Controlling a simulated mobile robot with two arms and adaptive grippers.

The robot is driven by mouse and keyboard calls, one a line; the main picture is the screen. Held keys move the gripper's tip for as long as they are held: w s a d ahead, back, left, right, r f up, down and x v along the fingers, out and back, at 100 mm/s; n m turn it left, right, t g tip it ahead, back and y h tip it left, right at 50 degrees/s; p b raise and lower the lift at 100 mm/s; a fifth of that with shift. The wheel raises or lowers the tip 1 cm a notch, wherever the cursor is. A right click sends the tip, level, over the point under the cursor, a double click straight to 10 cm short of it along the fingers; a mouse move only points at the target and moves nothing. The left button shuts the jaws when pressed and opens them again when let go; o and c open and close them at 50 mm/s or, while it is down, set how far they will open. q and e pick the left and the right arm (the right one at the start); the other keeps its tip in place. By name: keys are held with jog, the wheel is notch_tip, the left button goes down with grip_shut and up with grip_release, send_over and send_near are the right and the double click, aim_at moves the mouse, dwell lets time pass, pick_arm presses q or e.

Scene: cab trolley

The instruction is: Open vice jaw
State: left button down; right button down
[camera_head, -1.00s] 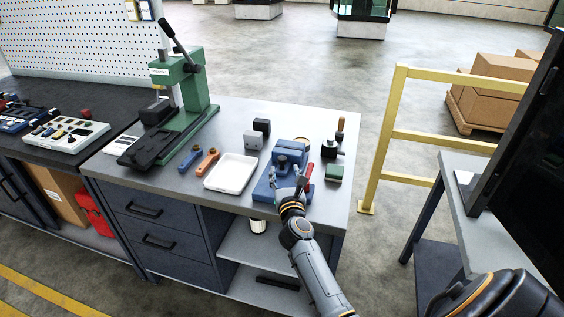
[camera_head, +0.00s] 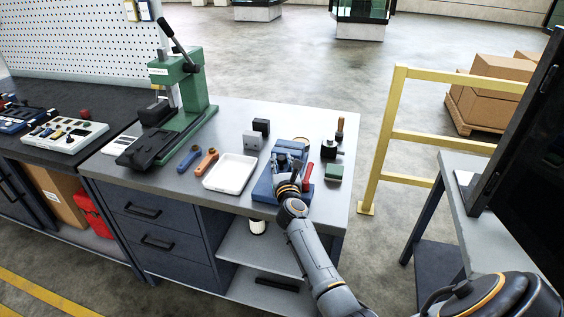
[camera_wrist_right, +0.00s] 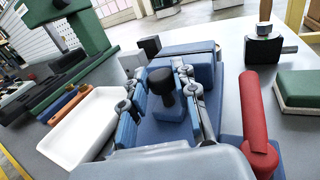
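The blue vice (camera_head: 265,189) stands near the front edge of the grey workbench, right of the white tray. In the right wrist view, the vice (camera_wrist_right: 155,131) shows a black round-topped knob (camera_wrist_right: 163,86) standing up in its middle. My right gripper (camera_head: 288,164) reaches over the vice from the front. In the right wrist view, my right gripper's fingers (camera_wrist_right: 160,75) are spread on either side of the knob, with gaps visible. A red handle (camera_wrist_right: 256,115) lies right of the fingers. The jaw gap is partly hidden by the gripper. My left gripper is not in view.
The white tray (camera_head: 231,173) and two small tools, blue (camera_head: 189,158) and orange (camera_head: 206,161), lie left of the vice. A green press (camera_head: 187,95) stands further left. A green block (camera_head: 333,173) and a black-topped tool (camera_head: 331,150) stand close on the right.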

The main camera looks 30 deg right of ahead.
jog(key=shift+s+a, duration=0.2)
jog(key=shift+a, duration=0.1)
jog(key=s+a, duration=0.2)
jog(key=a, duration=0.1)
jog(key=s+a+p, duration=0.1)
jog(key=s+a, duration=0.2)
jog(key=shift+s+a+p, duration=0.2)
jog(key=shift+s+p, duration=0.1)
jog(key=shift+w+d, duration=0.15)
jog(key=c, duration=1)
grip_release()
notch_tip(320, 180, up, 10)
jog(key=shift+f, duration=0.1)
